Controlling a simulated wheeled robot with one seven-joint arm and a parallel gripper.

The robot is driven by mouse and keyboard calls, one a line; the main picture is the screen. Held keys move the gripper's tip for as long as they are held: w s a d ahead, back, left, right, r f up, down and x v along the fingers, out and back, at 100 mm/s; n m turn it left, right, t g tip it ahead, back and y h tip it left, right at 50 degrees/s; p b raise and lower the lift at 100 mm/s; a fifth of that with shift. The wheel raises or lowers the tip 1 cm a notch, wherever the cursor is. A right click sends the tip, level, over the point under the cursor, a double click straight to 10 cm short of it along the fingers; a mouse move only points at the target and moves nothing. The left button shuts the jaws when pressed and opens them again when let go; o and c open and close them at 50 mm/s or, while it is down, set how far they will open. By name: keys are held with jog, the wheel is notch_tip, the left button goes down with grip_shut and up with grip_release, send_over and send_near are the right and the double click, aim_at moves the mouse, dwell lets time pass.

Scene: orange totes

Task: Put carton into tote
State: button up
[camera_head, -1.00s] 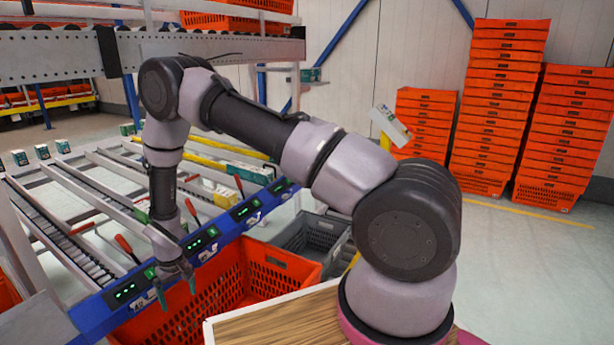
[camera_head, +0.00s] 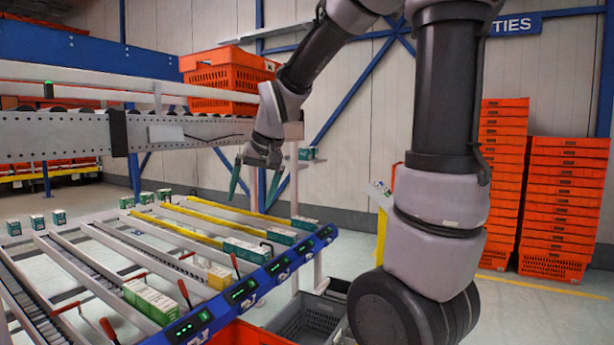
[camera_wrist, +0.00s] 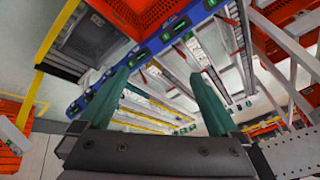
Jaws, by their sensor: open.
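Several green-and-white cartons (camera_head: 150,300) lie in the lanes of the sloped rack, near its blue front rail. More sit farther right along the rail (camera_head: 247,250). Which carton is meant cannot be told. An orange tote (camera_head: 255,337) is partly visible at the bottom edge in front of the rail; in the wrist view it is at the top (camera_wrist: 140,12). My gripper (camera_head: 253,192) is open, fingers pointing down, raised above the far right part of the rack. In the wrist view its two green fingers (camera_wrist: 160,80) are apart with nothing held between them.
A grey tote (camera_head: 308,318) stands beside the orange one. A blue rail (camera_head: 245,287) with lit displays edges the rack. Red levers (camera_head: 185,294) stick up between lanes. Orange totes (camera_head: 225,77) sit on the upper conveyor. Tall orange tote stacks (camera_head: 562,205) stand at the right.

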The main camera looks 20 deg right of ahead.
jog(key=s+d+r+m+t, duration=0.1)
jog(key=s+d+r, duration=0.2)
jog(key=s, duration=0.5)
jog(key=s+d+r+m+t, duration=0.1)
jog(key=s+d+r, duration=0.2)
jog(key=s, duration=0.5)
jog(key=shift+d+m, duration=0.3)
jog(key=shift+d, duration=0.35)
